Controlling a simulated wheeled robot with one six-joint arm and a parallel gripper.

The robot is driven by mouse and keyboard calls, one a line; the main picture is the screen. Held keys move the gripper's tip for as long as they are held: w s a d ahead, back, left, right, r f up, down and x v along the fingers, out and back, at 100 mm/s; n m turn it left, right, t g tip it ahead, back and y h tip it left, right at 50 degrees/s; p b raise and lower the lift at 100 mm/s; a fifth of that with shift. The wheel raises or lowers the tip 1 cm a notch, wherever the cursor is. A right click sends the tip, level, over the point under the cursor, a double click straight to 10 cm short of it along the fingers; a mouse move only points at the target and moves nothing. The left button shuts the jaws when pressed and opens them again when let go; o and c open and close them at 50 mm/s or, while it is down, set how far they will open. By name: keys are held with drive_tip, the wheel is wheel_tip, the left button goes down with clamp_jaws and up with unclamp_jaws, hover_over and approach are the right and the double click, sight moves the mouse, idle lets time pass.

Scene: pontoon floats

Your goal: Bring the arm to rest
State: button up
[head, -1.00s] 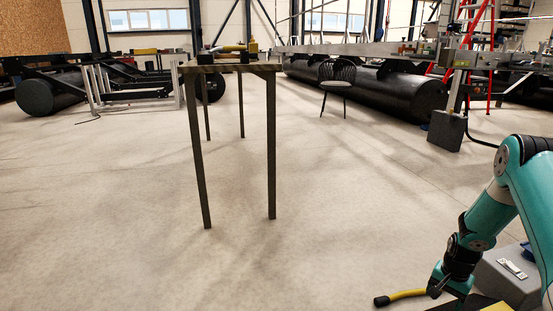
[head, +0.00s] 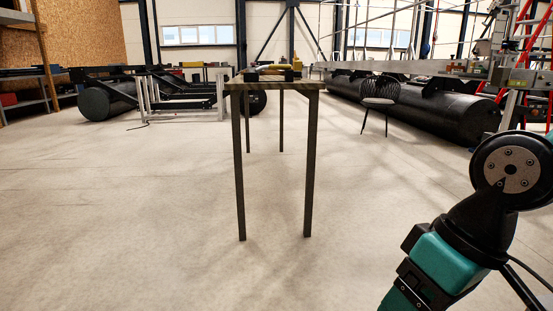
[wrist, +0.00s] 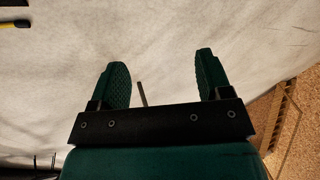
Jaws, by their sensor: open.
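My gripper (wrist: 163,82) shows in the wrist view with its two green ribbed fingers spread wide apart. Nothing is held between them. A thin dark bar (wrist: 142,93) shows beyond the gap; I cannot tell what it is. In the head view my arm is folded at the lower right, its teal section pointing down and left; the fingertips do not show there. A yellow and black thing (wrist: 14,23) lies at the upper left edge of the wrist view, apart from the fingers.
A tall narrow table (head: 275,86) stands ahead with yellow and dark items on top. A black chair (head: 378,103) is behind it to the right. Long black floats (head: 430,103) lie at the back. The pale floor (head: 120,220) is clear at left and front.

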drive_tip(key=s+r+p, duration=0.2)
drive_tip(key=r+p, duration=1.7)
drive_tip(key=s+a+r+n+p, duration=0.1)
drive_tip(key=r+p, duration=1.8)
drive_tip(key=shift+s+r, duration=0.35)
drive_tip(key=shift+r, duration=0.05)
drive_tip(key=shift+c, duration=0.5)
